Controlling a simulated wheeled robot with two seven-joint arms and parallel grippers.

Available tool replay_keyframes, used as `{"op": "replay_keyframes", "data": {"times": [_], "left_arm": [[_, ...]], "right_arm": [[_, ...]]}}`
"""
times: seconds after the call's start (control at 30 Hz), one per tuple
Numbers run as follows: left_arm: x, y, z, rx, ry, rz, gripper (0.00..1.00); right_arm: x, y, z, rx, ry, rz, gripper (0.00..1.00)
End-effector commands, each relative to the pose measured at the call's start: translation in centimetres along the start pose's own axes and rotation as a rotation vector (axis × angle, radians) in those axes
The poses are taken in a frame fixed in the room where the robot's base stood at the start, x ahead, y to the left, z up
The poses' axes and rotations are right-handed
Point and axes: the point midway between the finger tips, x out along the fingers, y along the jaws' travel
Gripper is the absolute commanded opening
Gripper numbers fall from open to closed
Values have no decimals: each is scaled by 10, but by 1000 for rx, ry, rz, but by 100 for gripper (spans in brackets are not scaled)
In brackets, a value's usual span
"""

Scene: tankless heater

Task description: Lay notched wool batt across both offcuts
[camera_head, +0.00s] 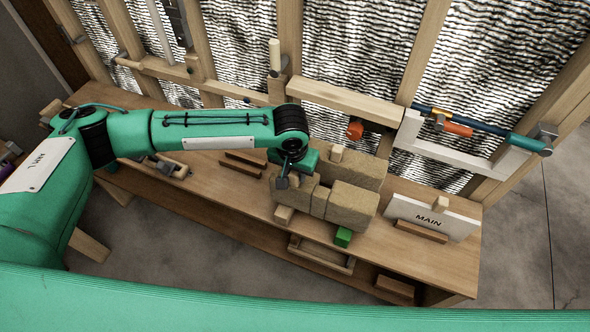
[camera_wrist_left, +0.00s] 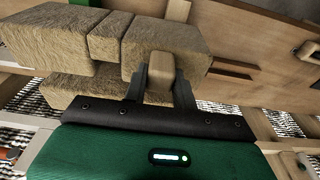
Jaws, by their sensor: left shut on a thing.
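The notched wool batt (camera_head: 346,205) is a tan fibrous block with cuts across it. It also shows in the left wrist view (camera_wrist_left: 75,35). My left gripper (camera_head: 293,177) is over its left end, with both fingers shut around a small wooden peg (camera_wrist_left: 161,68) on the batt. My right gripper is not in view.
A second wool batt (camera_head: 359,168) with a wooden peg stands behind, close to the notched one. A white MAIN panel (camera_head: 432,216) stands on the bench at right. The stud wall with foil rises behind the bench (camera_head: 225,203).

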Motion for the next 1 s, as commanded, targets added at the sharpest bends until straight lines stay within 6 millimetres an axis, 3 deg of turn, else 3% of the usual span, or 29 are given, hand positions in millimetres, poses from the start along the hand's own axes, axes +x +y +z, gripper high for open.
{"op": "replay_keyframes", "data": {"times": [0.37,0.4,0.5,1.0], "left_arm": [[6,0,1,0,1,1,0],[5,0,0,0,1,1,35],[5,0,0,0,1,1,52],[2,0,0,0,1,1,52]], "right_arm": [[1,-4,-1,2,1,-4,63],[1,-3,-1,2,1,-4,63],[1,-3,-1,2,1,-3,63],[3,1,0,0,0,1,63]]}}
